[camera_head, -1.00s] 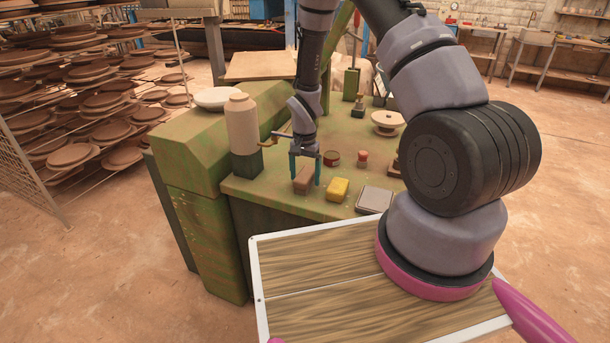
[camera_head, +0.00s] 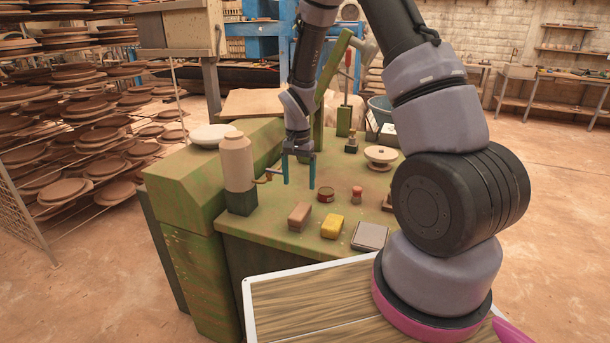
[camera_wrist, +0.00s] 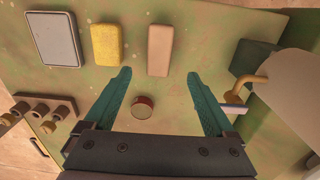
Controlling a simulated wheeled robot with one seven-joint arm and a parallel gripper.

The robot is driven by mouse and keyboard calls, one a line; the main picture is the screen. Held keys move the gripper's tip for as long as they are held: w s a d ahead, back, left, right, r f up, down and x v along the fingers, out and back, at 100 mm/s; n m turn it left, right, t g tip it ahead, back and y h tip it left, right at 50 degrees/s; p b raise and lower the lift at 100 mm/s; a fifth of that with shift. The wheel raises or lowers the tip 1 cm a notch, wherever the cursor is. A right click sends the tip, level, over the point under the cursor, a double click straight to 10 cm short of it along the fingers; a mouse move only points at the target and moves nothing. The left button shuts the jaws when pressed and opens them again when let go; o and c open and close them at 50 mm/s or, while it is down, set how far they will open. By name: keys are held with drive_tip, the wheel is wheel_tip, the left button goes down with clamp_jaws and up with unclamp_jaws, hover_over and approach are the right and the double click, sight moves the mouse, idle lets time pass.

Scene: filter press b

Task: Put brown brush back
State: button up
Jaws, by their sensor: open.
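The brown brush (camera_head: 299,216) appears as a plain brown block lying on the green tabletop (camera_head: 270,222), near its front edge. No bristles show. In the wrist view the brown brush (camera_wrist: 160,50) lies flat just beyond the fingertips, roughly centred between them. My gripper (camera_head: 299,185) is open and empty, raised above the table behind the brush and apart from it. Its two teal fingers also show spread in the wrist view (camera_wrist: 160,73).
A yellow block (camera_head: 332,225) and a grey flat case (camera_head: 370,236) lie right of the brush. A round tin (camera_head: 326,194) and a red-topped piece (camera_head: 357,193) stand behind. A tall pale cylinder (camera_head: 237,165) stands left, close to the fingers.

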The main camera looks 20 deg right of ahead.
drive_tip(key=s+d+r+n+t+y, duration=0.1)
drive_tip(key=s+d+r+t, duration=0.15)
drive_tip(key=r, duration=0.85)
drive_tip(key=s+d+r+t, duration=0.1)
drive_tip(key=s+r, duration=0.2)
drive_tip(key=r, duration=0.8)
drive_tip(key=s+d+r+n+t+y, duration=0.1)
drive_tip(key=s+d+r+n+t, duration=0.1)
drive_tip(key=s+r, duration=1.1)
drive_tip(key=s+t, duration=0.1)
drive_tip(key=s, duration=0.3)
drive_tip(key=shift+d+r+t, duration=0.2)
drive_tip(key=shift+r+t, duration=0.15)
